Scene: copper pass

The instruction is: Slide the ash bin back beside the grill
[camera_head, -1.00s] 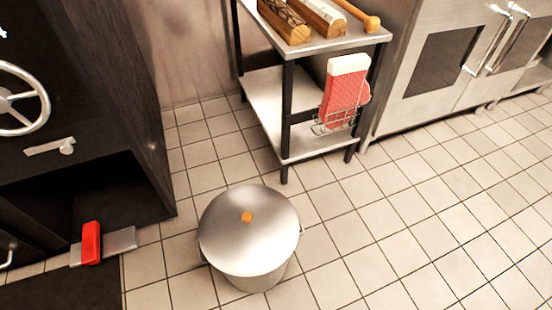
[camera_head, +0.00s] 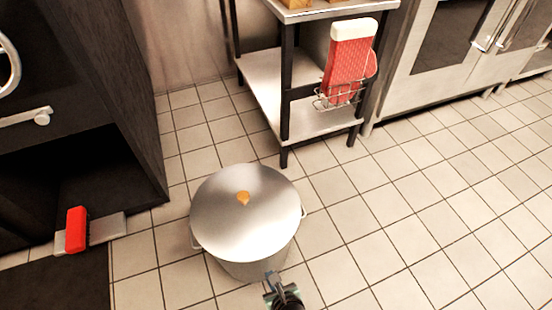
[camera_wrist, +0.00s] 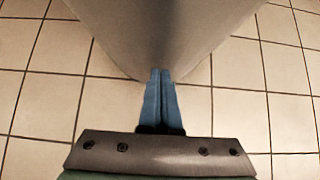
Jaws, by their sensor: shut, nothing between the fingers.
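The ash bin (camera_head: 246,222) is a round silver metal bin with a domed lid, an orange knob and side handles. It stands upright on the tiled floor. The dark grill (camera_head: 70,110) is to its left, with a gap of tiles between them. My gripper (camera_head: 271,276) is at the bin's near side, low in the head view. In the wrist view the bin's wall (camera_wrist: 165,35) fills the top middle. My gripper's blue fingers (camera_wrist: 161,75) are shut together, with their tips at or very near that wall. I cannot tell whether they touch.
A metal side table (camera_head: 262,85) with a red mitt (camera_head: 349,65) in a wire basket stands behind the bin. Steel ovens (camera_head: 450,45) line the back right. A red-handled brush or scraper (camera_head: 77,229) lies by the dark mat (camera_head: 60,280). The floor to the right is clear.

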